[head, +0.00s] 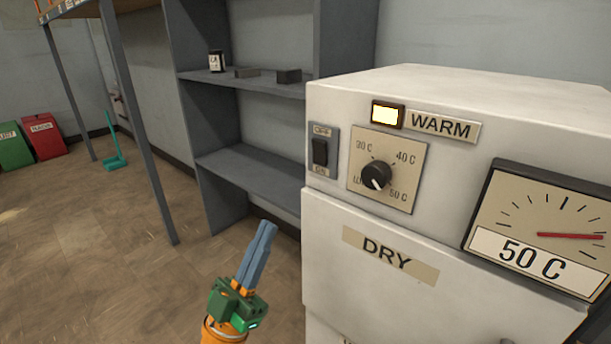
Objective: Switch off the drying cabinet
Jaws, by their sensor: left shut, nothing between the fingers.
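The drying cabinet (330,225) is a cream-white box on the right, with a DRY label (390,255). Its black switch (320,152) sits on a grey plate at the upper left of the front, with OFF above and ON below. I cannot tell clearly which way the switch is tipped. The lamp (387,115) beside the WARM label glows yellow. My left gripper (267,228) is shut and empty, pointing up, left of the cabinet front and lower in the picture than the switch, apart from it. My right gripper is not in view.
Right of the switch is a black temperature knob (376,174). A gauge (545,225) with a red needle and a 50 C label is further right. A grey shelf (250,170) with small items stands behind. Red (43,135) and green bins stand far left. Brown floor lies open at left.

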